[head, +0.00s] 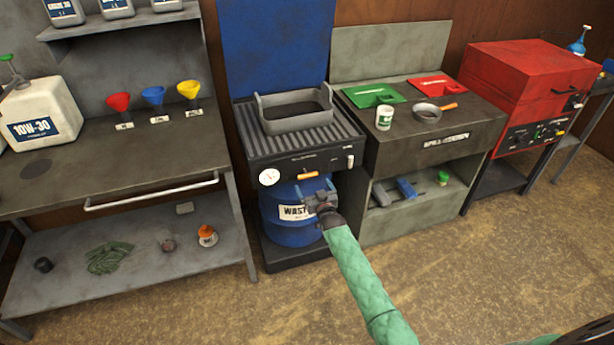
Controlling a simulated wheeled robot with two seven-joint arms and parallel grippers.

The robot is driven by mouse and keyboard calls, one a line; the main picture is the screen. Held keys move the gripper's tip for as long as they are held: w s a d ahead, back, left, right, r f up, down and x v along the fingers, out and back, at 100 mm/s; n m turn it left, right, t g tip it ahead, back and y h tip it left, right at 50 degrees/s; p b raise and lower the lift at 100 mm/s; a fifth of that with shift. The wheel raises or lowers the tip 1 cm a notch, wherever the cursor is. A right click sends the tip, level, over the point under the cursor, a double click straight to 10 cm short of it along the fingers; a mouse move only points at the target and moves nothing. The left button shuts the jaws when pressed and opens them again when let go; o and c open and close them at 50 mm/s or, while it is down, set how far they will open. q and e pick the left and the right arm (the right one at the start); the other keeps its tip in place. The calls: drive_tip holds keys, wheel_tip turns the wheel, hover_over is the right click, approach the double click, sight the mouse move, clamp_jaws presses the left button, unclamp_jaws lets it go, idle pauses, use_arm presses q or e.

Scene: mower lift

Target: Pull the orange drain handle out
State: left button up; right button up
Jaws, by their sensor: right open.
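The orange drain handle (308,176) is a short bar on the dark front panel of the waste station (252,148), between a round white gauge (269,177) and a small light valve (350,161). My right gripper (316,191) is open in front of the blue waste drum (288,232), just below and slightly right of the handle. It looks apart from the handle; its depth from the panel is hard to judge. It hides part of the drum and its label. My left gripper is not in view.
A grey tray (262,118) sits on the ribbed top of the station. A workbench (120,160) with a front rail (150,192) stands to the left. The spill station (437,145) stands close on the right, then a red cabinet (515,70). The floor in front is clear.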

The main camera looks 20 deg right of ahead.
sight(308, 177)
drive_tip(key=w+p, duration=0.1)
drive_tip(key=w, duration=0.5)
drive_tip(key=shift+p, duration=0.35)
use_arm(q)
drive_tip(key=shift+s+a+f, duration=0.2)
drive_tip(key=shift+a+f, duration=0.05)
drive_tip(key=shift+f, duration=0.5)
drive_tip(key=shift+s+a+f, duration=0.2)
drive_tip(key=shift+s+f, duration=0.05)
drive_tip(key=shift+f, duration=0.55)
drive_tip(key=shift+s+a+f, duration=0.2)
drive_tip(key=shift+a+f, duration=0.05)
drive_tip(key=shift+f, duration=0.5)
use_arm(e)
drive_tip(key=shift+w+a, duration=0.1)
drive_tip(key=shift+w, duration=0.6)
drive_tip(key=shift+c, duration=0.2)
